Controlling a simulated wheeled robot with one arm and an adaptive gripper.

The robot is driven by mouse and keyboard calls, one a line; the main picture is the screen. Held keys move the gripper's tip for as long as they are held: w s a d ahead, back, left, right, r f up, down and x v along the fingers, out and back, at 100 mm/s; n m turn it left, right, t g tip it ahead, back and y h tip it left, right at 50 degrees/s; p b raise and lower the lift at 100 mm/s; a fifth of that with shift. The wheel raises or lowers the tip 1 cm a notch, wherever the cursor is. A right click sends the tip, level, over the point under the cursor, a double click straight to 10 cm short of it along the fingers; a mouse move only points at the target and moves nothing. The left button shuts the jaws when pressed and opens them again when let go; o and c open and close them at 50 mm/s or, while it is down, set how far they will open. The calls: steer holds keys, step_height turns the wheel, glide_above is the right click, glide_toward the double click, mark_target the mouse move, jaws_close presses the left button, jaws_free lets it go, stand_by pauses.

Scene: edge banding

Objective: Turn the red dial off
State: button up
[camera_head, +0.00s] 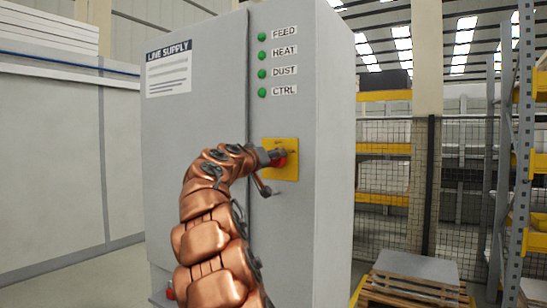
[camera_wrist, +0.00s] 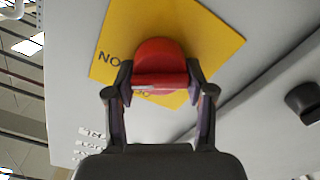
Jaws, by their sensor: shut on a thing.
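The red dial (camera_wrist: 160,62) sits on a yellow plate (camera_wrist: 212,40) on the grey cabinet front. In the wrist view my gripper (camera_wrist: 160,82) has a finger on each side of the dial's raised red handle and is shut on it. A pale mark shows on the handle. Part of the plate's lettering is hidden by the dial and fingers. In the head view the yellow plate (camera_head: 290,171) shows on the cabinet's right part, with my gripper (camera_head: 277,157) at it and a little of the red dial visible.
The grey cabinet (camera_head: 200,120) carries a "LINE SUPPLY" label (camera_head: 169,68) and green lamps (camera_head: 262,55) marked FEED, HEAT, DUST and CTRL. A dark handle (camera_wrist: 304,102) stands out beside the plate. Pallets (camera_head: 415,280) and shelving (camera_head: 520,150) are at the right.

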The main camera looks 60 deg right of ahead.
steer(key=n+p, duration=0.3)
steer(key=n, duration=0.2)
steer(key=shift+r+n, duration=0.1)
steer(key=shift+n, duration=0.2)
steer(key=n+p, duration=0.2)
steer(key=n, duration=0.1)
steer(key=shift+w+f+n+p, duration=0.1)
steer(key=shift+f+n+p, duration=0.15)
steer(key=shift+n+p, duration=0.9)
steer(key=shift+n, duration=0.35)
steer(key=o, duration=1.2)
steer(key=shift+c, duration=0.2)
steer(key=shift+a, duration=0.15)
steer(key=a, duration=1.1)
steer(key=shift+s+a, duration=0.25)
steer(key=shift+a, duration=0.1)
